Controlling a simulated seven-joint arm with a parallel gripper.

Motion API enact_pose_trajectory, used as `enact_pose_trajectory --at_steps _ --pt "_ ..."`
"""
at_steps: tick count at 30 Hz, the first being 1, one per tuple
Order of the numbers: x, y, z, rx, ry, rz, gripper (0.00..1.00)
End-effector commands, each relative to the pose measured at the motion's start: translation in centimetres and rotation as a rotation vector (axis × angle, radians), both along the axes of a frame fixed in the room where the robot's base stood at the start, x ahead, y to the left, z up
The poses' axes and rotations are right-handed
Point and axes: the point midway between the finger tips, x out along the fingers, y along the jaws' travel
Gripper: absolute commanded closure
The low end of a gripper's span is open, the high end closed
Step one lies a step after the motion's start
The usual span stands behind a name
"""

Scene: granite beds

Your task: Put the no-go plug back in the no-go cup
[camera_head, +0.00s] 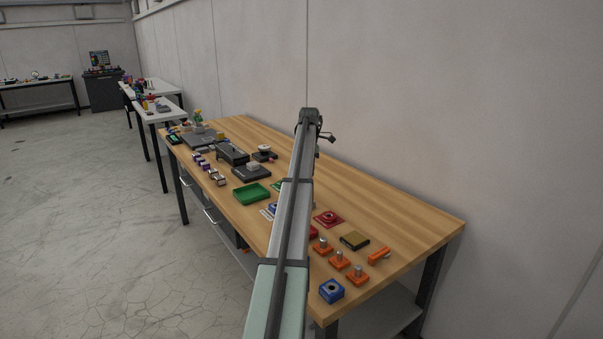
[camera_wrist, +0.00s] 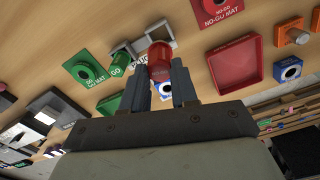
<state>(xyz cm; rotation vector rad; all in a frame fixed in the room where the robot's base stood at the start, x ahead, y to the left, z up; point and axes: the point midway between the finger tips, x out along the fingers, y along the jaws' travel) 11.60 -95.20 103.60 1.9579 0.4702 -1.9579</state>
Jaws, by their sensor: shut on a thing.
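My gripper (camera_wrist: 158,76) is shut on a red cylindrical plug (camera_wrist: 158,52), which shows between its fingers in the wrist view. The plug's lower end is hidden, and I cannot tell whether it touches the grey square fixture (camera_wrist: 163,31) behind it. The red no-go mat (camera_wrist: 232,28) lies up and to the right of the plug in the wrist view, with part of a cup (camera_wrist: 217,3) at the top edge. In the head view, the red mat with its round cup (camera_head: 328,217) is on the bench, right of my arm.
A green piece marked GO (camera_wrist: 118,66) stands beside the fixture. The green mat (camera_wrist: 85,69) with a cup is left of it. A red tray (camera_wrist: 249,85), a blue block (camera_wrist: 287,70) and orange blocks (camera_wrist: 290,30) lie right. A green tray (camera_head: 252,203) lies left of my arm.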

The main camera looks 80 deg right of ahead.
Motion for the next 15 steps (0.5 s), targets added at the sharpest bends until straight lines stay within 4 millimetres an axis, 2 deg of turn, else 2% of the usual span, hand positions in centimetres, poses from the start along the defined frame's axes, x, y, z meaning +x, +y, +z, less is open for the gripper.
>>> enact_pose_trajectory --at_steps 6,15 --pt "0.0 0.1 -0.1 0.001 0.0 -0.075 1.0" --pt "0.0 0.1 -1.3 0.002 0.0 -0.081 1.0"
